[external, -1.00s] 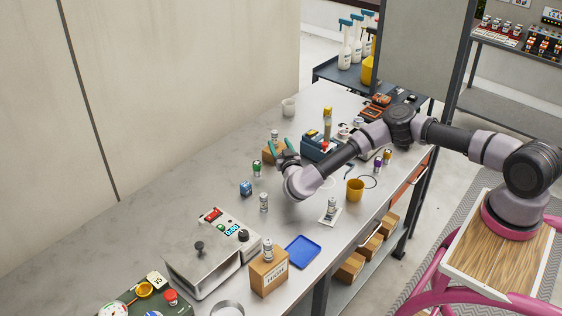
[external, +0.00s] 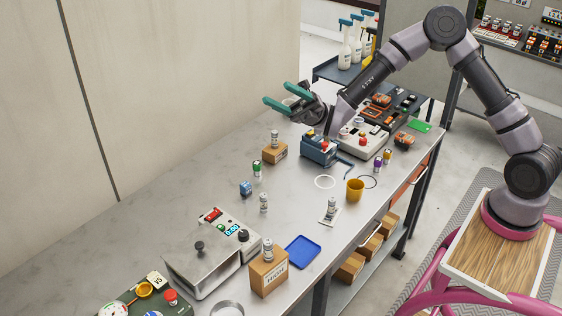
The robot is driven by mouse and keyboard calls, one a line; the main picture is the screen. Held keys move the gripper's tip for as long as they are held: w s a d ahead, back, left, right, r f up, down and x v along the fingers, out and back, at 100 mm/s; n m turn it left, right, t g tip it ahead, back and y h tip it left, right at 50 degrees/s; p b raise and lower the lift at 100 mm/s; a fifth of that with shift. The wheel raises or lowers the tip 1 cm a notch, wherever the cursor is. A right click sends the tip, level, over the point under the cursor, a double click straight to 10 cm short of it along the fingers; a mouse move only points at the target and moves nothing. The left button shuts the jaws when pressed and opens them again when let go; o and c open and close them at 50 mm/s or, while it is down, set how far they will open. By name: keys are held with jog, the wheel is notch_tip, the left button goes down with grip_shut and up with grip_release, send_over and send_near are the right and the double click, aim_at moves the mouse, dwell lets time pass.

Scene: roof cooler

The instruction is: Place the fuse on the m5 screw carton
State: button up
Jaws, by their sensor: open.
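Several look-alike silver-and-white cylinders, which look like fuses, are in view, and I cannot tell which one the task means. One fuse (external: 274,138) stands upright on a small brown carton (external: 276,154) toward the back of the bench. Another fuse (external: 268,249) stands on a taller, labelled brown carton (external: 269,276) at the front. Others stand on the bare bench (external: 264,204) and on a white card (external: 332,206). The carton labels are too small to read. My gripper (external: 277,93) is open and empty, with green fingers pointing left, raised above the rear carton and apart from it.
A blue-grey device (external: 319,151) stands right of the rear carton. A yellow cup (external: 355,190), a blue tray (external: 302,251), a blue cube (external: 246,188) and a metal machine (external: 204,259) stand around the bench. The bench centre has free room; a wall borders the left.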

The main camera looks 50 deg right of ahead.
jog(key=s+d+f+n+g+h, duration=0.2)
jog(key=s+n+g+h, duration=0.1)
jog(key=s+n+h, duration=0.45)
jog(key=s+d+f+n+g+h, duration=0.2)
jog(key=s+n+g+h, duration=0.15)
jog(key=s+n, duration=0.55)
jog(key=s+d+n+t+h, duration=0.3)
jog(key=s+d+h, duration=0.1)
jog(key=d, duration=0.6)
jog(key=s+d+n+t+h, duration=0.3)
jog(key=s+d+t+h, duration=0.1)
jog(key=d, duration=0.6)
jog(key=s+d+r+n+t+h, duration=0.1)
jog(key=s+d+n+t+h, duration=0.2)
jog(key=d, duration=0.7)
jog(key=shift+s+d+n+t+h, duration=0.4)
jog(key=shift+s+t+h, duration=0.15)
jog(key=shift+s+h, duration=0.25)
